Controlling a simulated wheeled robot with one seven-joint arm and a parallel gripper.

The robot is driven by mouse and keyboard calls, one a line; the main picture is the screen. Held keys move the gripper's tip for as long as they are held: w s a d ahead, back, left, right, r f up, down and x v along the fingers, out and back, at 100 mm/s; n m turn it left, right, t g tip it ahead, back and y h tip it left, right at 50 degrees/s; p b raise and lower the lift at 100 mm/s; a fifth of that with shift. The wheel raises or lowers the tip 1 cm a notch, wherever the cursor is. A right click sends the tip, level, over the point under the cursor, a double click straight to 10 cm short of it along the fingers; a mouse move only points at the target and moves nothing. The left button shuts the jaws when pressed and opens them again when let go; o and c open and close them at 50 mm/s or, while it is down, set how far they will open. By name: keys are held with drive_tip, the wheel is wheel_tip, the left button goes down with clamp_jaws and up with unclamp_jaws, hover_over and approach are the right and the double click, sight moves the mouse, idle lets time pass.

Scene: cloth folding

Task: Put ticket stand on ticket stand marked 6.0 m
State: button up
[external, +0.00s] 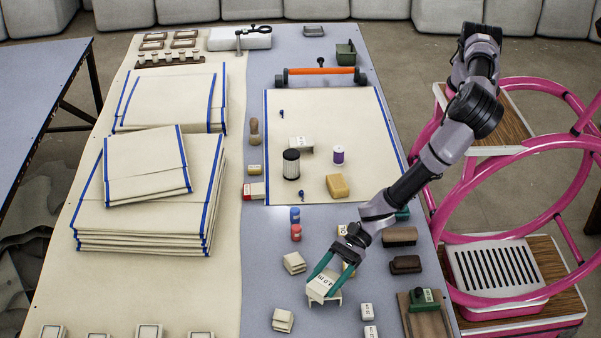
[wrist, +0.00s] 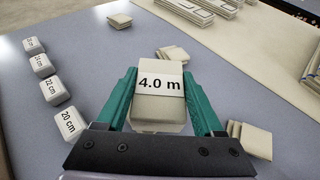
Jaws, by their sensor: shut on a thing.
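A cream ticket stand with a white label reading 4.0 m (wrist: 160,85) is between the green fingers of my gripper (wrist: 163,100) in the wrist view. My gripper is shut on it. In the external view my gripper (external: 325,283) is over the near right part of the grey table, and the held stand (external: 322,290) shows between its fingers, label up. Whether it touches the table is unclear. No label reading 6.0 m can be made out. A pale labelled block (external: 300,144) lies on the cream cloth, its text too small to read.
Small cream folded stacks (external: 294,263) (external: 283,319) lie left of my gripper. White blocks (wrist: 72,123) marked 20 cm, 22 cm and so on stand in a row. Brown brushes (external: 400,236) lie to the right. Large folded cloth piles (external: 150,215) cover the left side.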

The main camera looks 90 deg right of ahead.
drive_tip(key=o, duration=1.3)
drive_tip(key=shift+f, duration=0.15)
